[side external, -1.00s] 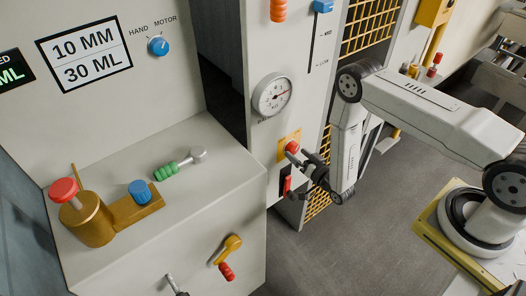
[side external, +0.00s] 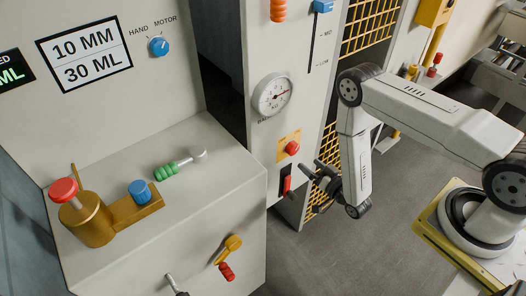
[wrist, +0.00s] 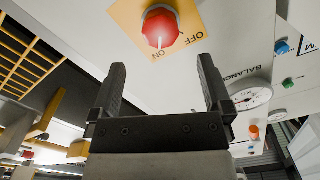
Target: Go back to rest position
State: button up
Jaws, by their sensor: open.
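My gripper (side external: 308,178) is open and empty in front of the grey-white cabinet panel in the side external view. It also shows in the wrist view (wrist: 161,85), with its two dark fingers spread apart. A red rotary knob (side external: 292,148) on a yellow plate sits on the panel just above and left of the gripper, apart from it. In the wrist view the same knob (wrist: 160,28) lies beyond the fingertips, with its white pointer mark towards ON. My arm is bent, its forearm hanging down beside the cabinet.
A red-handled switch (side external: 286,185) sticks out of the panel close to my gripper. A round gauge (side external: 272,95) is above it. Yellow grating (side external: 372,30) stands behind my arm. A white console (side external: 215,185) with levers is at left. The floor (side external: 340,250) below is clear.

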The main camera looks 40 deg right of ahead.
jog(key=w+r+g, duration=0.2)
jog(key=w+r, duration=0.1)
jog(key=w+r+n+g, duration=0.1)
jog(key=w+r+g, duration=0.1)
jog(key=w, duration=0.1)
jog(key=shift+w+r+n, duration=0.15)
jog(key=shift+r+n, duration=0.15)
jog(key=shift+r, duration=0.1)
jog(key=s+r+n+g, duration=0.1)
jog(key=s+r+g, duration=0.25)
jog(key=r, duration=0.25)
jog(key=s+r+n+g, duration=0.1)
jog(key=s+r+g, duration=0.1)
jog(key=r+g, duration=0.3)
jog(key=s+r+g, duration=0.1)
jog(key=s+r, duration=0.2)
jog(key=s, duration=0.3)
jog(key=s+a+r+n+g, duration=0.1)
jog(key=s+r+g, duration=0.1)
jog(key=s, duration=0.3)
jog(key=shift+s+a+r, duration=0.2)
jog(key=shift+s+r, duration=0.15)
jog(key=shift+r, duration=0.55)
